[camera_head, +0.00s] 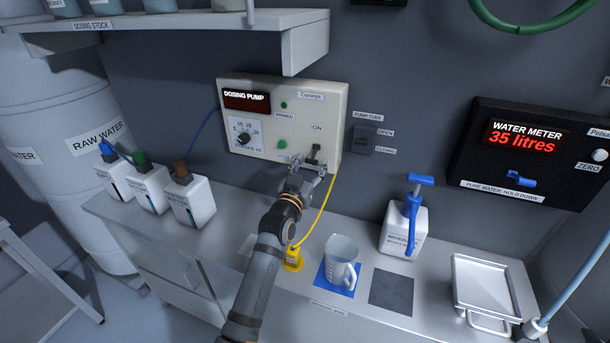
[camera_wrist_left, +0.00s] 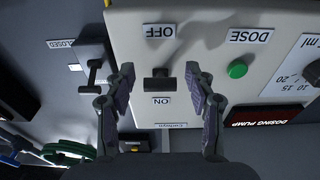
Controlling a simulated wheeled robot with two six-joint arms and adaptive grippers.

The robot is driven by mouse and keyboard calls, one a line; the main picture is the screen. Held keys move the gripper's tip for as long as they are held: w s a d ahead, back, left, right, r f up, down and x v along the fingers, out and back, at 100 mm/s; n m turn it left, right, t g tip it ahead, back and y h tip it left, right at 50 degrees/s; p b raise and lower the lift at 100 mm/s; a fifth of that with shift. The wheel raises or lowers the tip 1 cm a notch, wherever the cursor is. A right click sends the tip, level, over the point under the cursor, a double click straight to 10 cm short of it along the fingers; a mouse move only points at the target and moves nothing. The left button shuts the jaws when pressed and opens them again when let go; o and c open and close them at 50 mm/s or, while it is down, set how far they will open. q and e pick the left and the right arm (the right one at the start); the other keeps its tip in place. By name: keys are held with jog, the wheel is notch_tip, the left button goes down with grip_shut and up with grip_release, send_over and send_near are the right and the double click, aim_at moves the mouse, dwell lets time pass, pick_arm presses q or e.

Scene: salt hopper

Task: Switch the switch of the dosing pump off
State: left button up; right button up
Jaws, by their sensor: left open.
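The dosing pump (camera_head: 285,122) is a cream box on the back wall with a red display. Its black switch (camera_head: 316,152) sits at the lower right, below the ON label. My left gripper (camera_head: 311,168) is at the switch, open. In the left wrist view, which is upside down, the switch (camera_wrist_left: 159,82) lies between the two open fingers, with a gap on each side. Its black handle sits nearer the ON label (camera_wrist_left: 161,100) than the OFF label (camera_wrist_left: 160,31). My right gripper is not in view.
A green button (camera_wrist_left: 237,69) is beside the switch. The pump tube lever (camera_head: 362,138) is on the wall to the right. A yellow tube hangs near my arm. Below stand a measuring jug (camera_head: 341,258) and a white bottle (camera_head: 398,232).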

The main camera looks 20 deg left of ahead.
pick_arm(q)
jog(key=s+f, duration=0.1)
jog(key=s, duration=0.9)
jog(key=shift+s+a+f, duration=0.15)
jog(key=shift+s, duration=0.15)
